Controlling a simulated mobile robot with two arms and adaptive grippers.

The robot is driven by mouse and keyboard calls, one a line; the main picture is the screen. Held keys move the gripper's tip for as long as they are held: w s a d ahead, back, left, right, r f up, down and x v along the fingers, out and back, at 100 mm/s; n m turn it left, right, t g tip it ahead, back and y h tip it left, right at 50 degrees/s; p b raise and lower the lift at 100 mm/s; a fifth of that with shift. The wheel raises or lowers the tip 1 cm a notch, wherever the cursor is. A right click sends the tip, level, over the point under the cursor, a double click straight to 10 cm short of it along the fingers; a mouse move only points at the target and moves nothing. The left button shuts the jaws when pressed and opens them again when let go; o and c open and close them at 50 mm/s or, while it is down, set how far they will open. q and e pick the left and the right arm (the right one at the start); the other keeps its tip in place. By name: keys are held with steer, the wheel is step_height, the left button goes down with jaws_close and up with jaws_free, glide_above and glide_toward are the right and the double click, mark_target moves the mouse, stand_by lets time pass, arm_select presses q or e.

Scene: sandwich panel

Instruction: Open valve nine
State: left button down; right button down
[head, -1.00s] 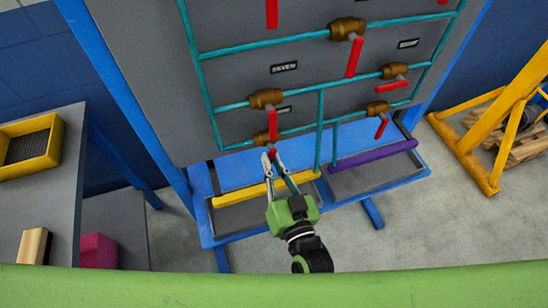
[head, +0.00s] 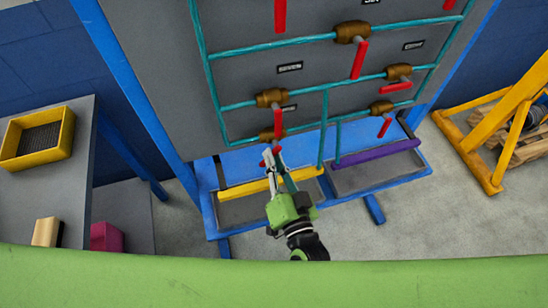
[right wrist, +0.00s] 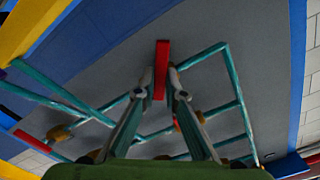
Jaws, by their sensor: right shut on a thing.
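The lower-left brass valve (head: 267,135) sits on the bottom teal pipe, below the valve under the label SEVEN (head: 289,67). The small label (head: 289,107) above it is partly covered and I cannot read it. Its red handle (head: 277,150) points down and out from the panel. My right gripper (head: 271,157) comes up from below and is shut on this handle. In the right wrist view the red handle (right wrist: 161,70) stands between the two fingertips (right wrist: 160,92). My left gripper is not in view.
The valve above has a red handle (head: 278,118) hanging close over the gripper. A yellow bar (head: 240,189) and a purple bar (head: 375,152) edge the trays below. A yellow frame (head: 487,120) stands right; a table with a yellow bin (head: 65,135) stands left.

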steer(key=c, duration=2.1)
jaws_free()
steer(key=v, duration=1.2)
steer(key=shift+r, duration=0.1)
